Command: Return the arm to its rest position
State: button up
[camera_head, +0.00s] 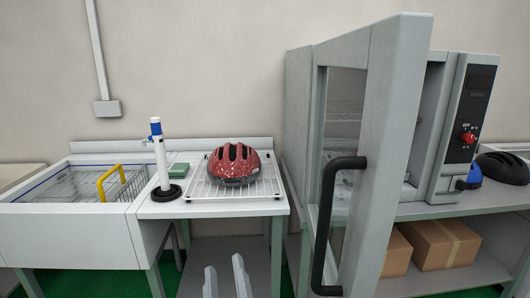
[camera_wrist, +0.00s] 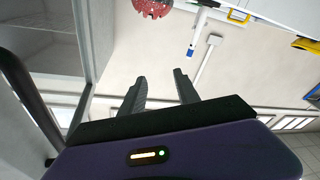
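My gripper (camera_head: 224,264) shows at the bottom of the head view as two grey fingers in front of the table with the wire rack. In the wrist view my gripper (camera_wrist: 160,75) has its two dark fingers spread apart, with nothing between them. The wrist picture is turned over, with the rack and helmet at its top edge. The rest of my arm is out of the head view.
The oven's open door (camera_head: 385,150), with a black handle (camera_head: 325,225), stands close right of my gripper. A red helmet (camera_head: 233,165) sits on a white rack (camera_head: 266,187). A white-blue post (camera_head: 160,160) and a sink (camera_head: 70,235) are left.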

jog(key=s+d+f+m+g+h+p, duration=0.1)
jog(key=s+d+f+m, duration=0.1)
jog(key=s+d, duration=0.7)
jog(key=s+d+f+m+g+h+p, duration=0.2)
jog(key=s+d+f, duration=0.3)
jog(key=s, duration=0.9)
jog(key=s+d+f+m+g+h+p, duration=0.1)
jog(key=s+d+f+m+p, duration=0.1)
jog(key=s+d, duration=1)
notch_tip(320, 180, down, 2)
jog(key=shift+d+m, duration=0.3)
jog(key=shift+m, duration=0.6)
jog(key=shift+w, duration=0.1)
